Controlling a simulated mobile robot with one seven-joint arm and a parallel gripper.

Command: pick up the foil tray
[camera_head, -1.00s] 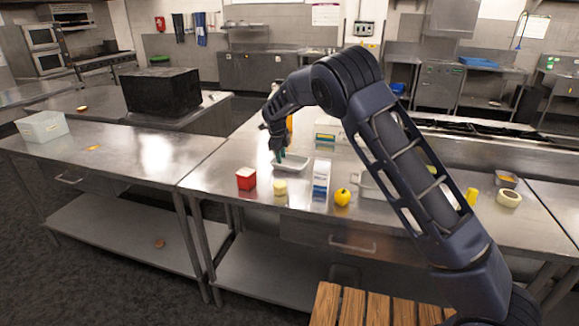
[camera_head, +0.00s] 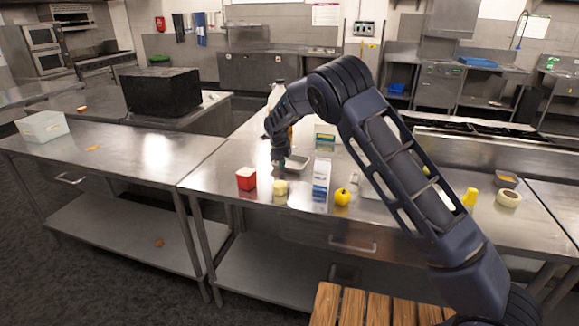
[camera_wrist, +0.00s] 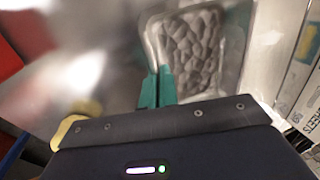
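The foil tray (camera_head: 298,161) is a small silver, shallow tray on the metal counter, its left end hidden by my gripper in the head view. In the wrist view the foil tray (camera_wrist: 202,45) shows its dimpled floor and rounded rim. My gripper (camera_head: 278,166) points down at the tray's left end. In the wrist view my gripper's green fingers (camera_wrist: 157,88) are close together at the tray's lower left corner, one on each side of the thin rim. They look shut on it. The tray looks level; I see no clear gap beneath it.
A red box (camera_head: 246,179), a pale yellow piece (camera_head: 280,188), a white-and-blue carton (camera_head: 321,180) and a yellow pepper (camera_head: 342,197) stand along the near side. A tall bottle (camera_head: 276,95) and another box (camera_head: 325,136) stand behind. The left counter (camera_head: 150,150) is mostly clear.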

